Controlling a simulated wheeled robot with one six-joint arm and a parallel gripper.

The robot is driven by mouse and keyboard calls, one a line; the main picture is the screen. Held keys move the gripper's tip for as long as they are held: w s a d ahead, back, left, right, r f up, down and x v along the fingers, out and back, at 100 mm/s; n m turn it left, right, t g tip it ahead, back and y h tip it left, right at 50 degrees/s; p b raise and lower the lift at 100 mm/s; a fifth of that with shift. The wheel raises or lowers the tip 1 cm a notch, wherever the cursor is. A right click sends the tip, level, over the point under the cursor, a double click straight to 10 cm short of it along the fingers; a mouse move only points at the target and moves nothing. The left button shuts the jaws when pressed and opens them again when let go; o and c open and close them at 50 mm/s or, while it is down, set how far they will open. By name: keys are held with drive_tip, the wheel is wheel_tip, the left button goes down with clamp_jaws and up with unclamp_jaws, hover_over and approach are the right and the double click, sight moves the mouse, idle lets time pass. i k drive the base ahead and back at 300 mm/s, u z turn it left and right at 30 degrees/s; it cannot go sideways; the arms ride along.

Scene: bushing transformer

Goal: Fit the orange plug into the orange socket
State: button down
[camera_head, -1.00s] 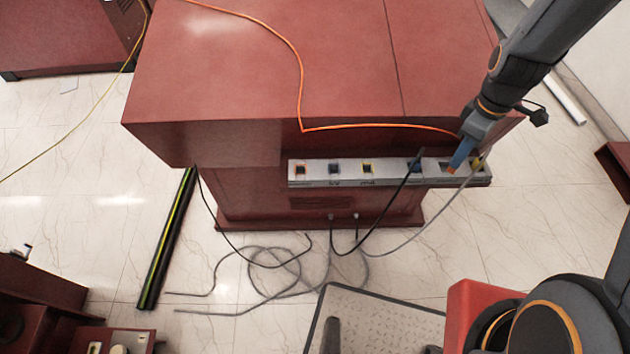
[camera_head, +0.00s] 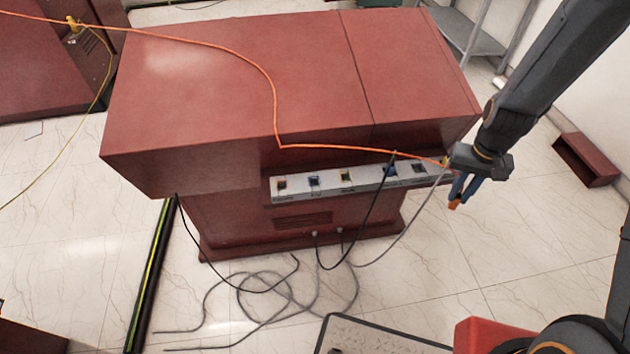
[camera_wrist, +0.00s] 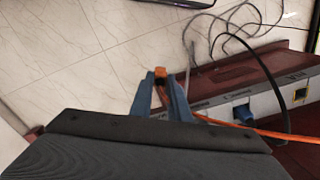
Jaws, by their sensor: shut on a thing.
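My gripper (camera_head: 462,188) is shut on the orange plug (camera_head: 454,205), which points down past the right end of the socket strip, clear of it. In the wrist view the plug (camera_wrist: 161,73) shows as an orange tip between the blue fingers (camera_wrist: 162,92). An orange cable (camera_head: 350,151) runs from it leftward along the cabinet's front edge. The leftmost opening of the grey strip has an orange-brown rim and looks like the orange socket (camera_head: 282,185). It is empty, far left of my gripper.
The strip (camera_head: 330,187) also has blue-rimmed and yellow-rimmed openings. A black cable (camera_head: 376,205) and a grey cable (camera_head: 412,220) hang from its right half. Loose cables (camera_head: 270,295) lie on the floor.

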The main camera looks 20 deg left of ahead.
sight(357, 179)
drive_tip(key=z, duration=0.4)
drive_tip(key=k, duration=1.1)
drive_tip(key=u, duration=1.3)
drive_tip(key=i, duration=1)
